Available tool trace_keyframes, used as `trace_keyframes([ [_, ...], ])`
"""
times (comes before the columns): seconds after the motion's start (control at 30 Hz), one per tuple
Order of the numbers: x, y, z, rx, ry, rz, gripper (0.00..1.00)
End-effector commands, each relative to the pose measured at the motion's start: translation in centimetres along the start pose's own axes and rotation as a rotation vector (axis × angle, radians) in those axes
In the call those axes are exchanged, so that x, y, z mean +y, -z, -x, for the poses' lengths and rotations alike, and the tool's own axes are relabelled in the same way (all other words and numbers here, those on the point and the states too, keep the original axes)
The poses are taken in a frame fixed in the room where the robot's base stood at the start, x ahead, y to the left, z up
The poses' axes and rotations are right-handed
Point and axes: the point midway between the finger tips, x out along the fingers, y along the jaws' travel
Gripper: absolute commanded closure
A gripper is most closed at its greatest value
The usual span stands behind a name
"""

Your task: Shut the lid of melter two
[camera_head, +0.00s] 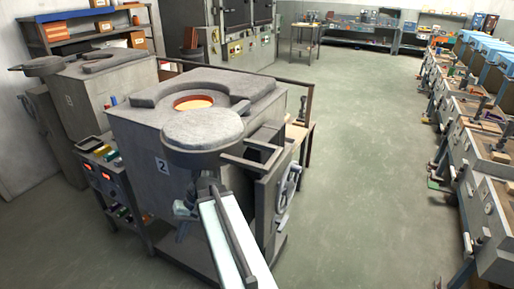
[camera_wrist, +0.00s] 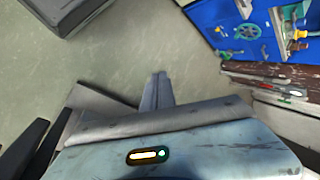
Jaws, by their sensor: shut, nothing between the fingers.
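Melter two (camera_head: 150,190) is the grey box labelled 2 in the head view. Its round opening (camera_head: 195,102) glows orange and is uncovered. Its thick round grey lid (camera_head: 203,127) is swung off the opening to the near side. A grey bar frame (camera_head: 255,163) shows just right of the lid. My arm reaches up from the bottom of the head view, with its end in front of the melter, below the lid. In the wrist view my gripper (camera_wrist: 157,80) is shut and empty, its fingers together over floor. Contact with the lid cannot be told.
Melter one's neighbouring grey box (camera_head: 85,90) stands at the left. A small cart (camera_head: 105,185) with red displays stands against melter two's left side. Open floor (camera_head: 350,190) lies to the right, before a row of benches (camera_head: 480,150). A blue panel (camera_wrist: 235,45) shows in the wrist view.

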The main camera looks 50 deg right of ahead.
Motion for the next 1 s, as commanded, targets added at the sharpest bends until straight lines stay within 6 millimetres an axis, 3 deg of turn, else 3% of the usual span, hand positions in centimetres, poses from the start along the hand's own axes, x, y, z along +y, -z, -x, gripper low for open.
trace_keyframes([
  [0.17, 4.8, 1.3, 6.6, 0.081, 0.227, -0.142, 1.00],
  [0.27, 7.3, 1.6, 12.2, 0.144, 0.386, -0.212, 1.00],
  [0.33, 10.0, 1.4, 17.4, 0.214, 0.525, -0.261, 1.00],
  [0.5, 17.0, -1.8, 30.5, 0.422, 0.832, -0.311, 1.00],
  [0.6, 20.2, -4.6, 36.1, 0.528, 0.950, -0.304, 1.00],
  [0.7, 22.2, -6.8, 39.5, 0.599, 1.019, -0.291, 1.00],
  [0.77, 22.8, -7.6, 40.5, 0.623, 1.041, -0.284, 1.00],
  [1.0, 22.8, -7.8, 40.9, 0.636, 1.055, -0.278, 1.00],
])
